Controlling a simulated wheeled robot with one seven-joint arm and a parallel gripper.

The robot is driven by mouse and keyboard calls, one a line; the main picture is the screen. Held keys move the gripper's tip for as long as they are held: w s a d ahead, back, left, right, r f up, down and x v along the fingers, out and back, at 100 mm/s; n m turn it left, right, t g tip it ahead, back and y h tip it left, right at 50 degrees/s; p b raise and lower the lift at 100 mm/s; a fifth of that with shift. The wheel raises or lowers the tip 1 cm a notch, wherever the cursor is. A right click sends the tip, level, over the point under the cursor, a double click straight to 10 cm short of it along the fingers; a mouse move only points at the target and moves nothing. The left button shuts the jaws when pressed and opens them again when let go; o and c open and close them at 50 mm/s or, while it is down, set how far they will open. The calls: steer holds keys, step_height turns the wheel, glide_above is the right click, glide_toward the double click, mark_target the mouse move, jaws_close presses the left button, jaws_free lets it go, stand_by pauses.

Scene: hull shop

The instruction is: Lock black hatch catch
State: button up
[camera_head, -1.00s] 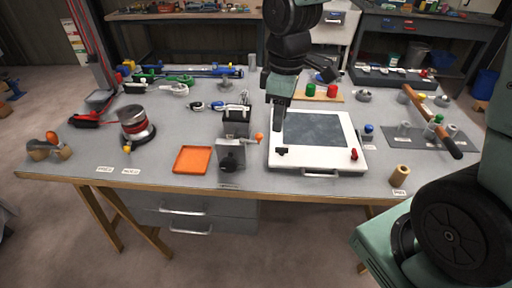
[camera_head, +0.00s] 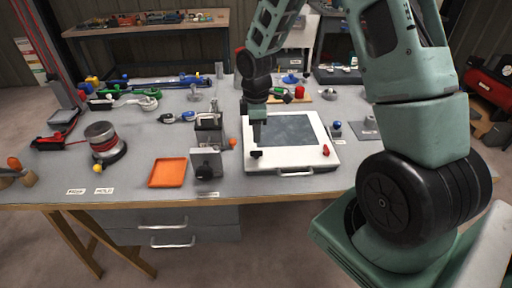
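The hatch (camera_head: 312,160) is a white frame around a dark grey glass pane, lying on the workbench with a handle on its front edge. The black catch (camera_head: 257,154) sits at its front left corner. A red catch (camera_head: 326,150) sits at its front right corner. My gripper (camera_head: 258,139) points down just above and behind the black catch.
A grey vise-like block (camera_head: 207,163) stands close left of the hatch, with an orange knob beside it. An orange tray (camera_head: 168,172) and a red-banded winch (camera_head: 103,145) are farther left. The bench front (camera_head: 270,186) is mostly clear. My arm covers the bench's right side.

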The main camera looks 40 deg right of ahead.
mark_target(256, 151)
step_height(256, 151, down, 7)
steer(key=shift+f, duration=0.1)
stand_by(0.3)
jaws_close()
